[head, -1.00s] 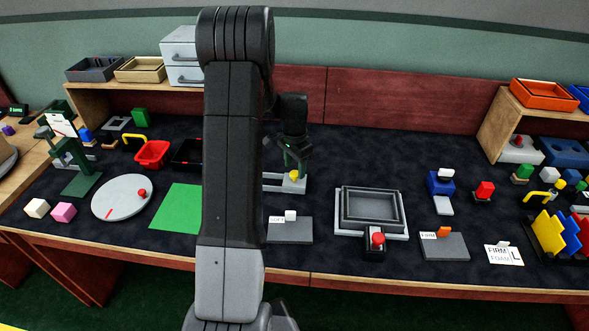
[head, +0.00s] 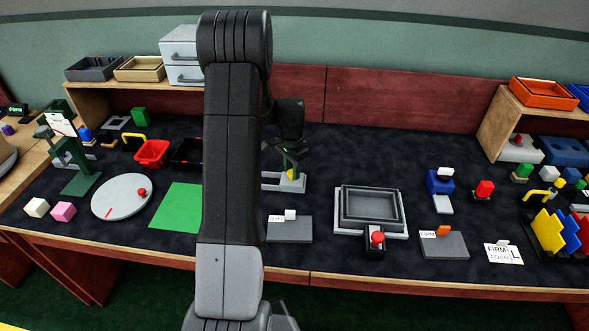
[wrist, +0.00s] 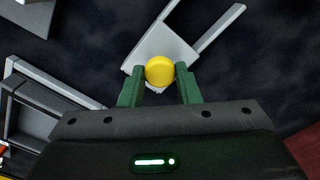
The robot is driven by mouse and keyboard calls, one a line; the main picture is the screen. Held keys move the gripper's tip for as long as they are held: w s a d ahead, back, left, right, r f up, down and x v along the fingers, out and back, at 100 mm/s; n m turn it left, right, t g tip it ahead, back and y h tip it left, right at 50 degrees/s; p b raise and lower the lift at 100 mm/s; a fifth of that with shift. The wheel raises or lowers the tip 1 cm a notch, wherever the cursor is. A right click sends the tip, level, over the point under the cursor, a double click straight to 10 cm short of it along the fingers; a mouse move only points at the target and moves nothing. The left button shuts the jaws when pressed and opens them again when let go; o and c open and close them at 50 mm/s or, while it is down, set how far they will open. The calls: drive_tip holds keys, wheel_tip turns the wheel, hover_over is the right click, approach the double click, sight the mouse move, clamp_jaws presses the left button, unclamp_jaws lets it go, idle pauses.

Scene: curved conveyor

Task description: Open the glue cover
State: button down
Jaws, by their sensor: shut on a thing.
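The yellow round knob (wrist: 160,71) sits on a light grey plate (wrist: 172,48) with two rails, which I take to be the glue cover. In the head view the grey plate (head: 293,186) lies on the dark table just right of my arm, and the knob is mostly hidden behind my gripper. My gripper (wrist: 160,78) has its two green fingers on either side of the knob, shut on it. In the head view my gripper (head: 291,166) is down over the plate.
A grey block with a white knob (head: 290,228) stands in front. A grey square tray (head: 340,211) with a red-knobbed part (head: 377,239) is to the right. A green mat (head: 178,207) lies to the left. The table behind the tray is clear.

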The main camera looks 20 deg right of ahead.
drive_tip(key=w+a, duration=0.1)
drive_tip(key=a, duration=0.1)
drive_tip(key=w+a, duration=0.1)
drive_tip(key=a, duration=0.1)
drive_tip(key=w+a, duration=0.1)
drive_tip(key=a, duration=0.1)
drive_tip(key=shift+w+b, duration=0.35)
drive_tip(key=c, duration=1.1)
unclamp_jaws()
drive_tip(key=shift+o, duration=0.2)
drive_tip(key=shift+r, duration=0.1)
wheel_tip(320, 180, up, 14)
drive_tip(key=shift+f, duration=0.2)
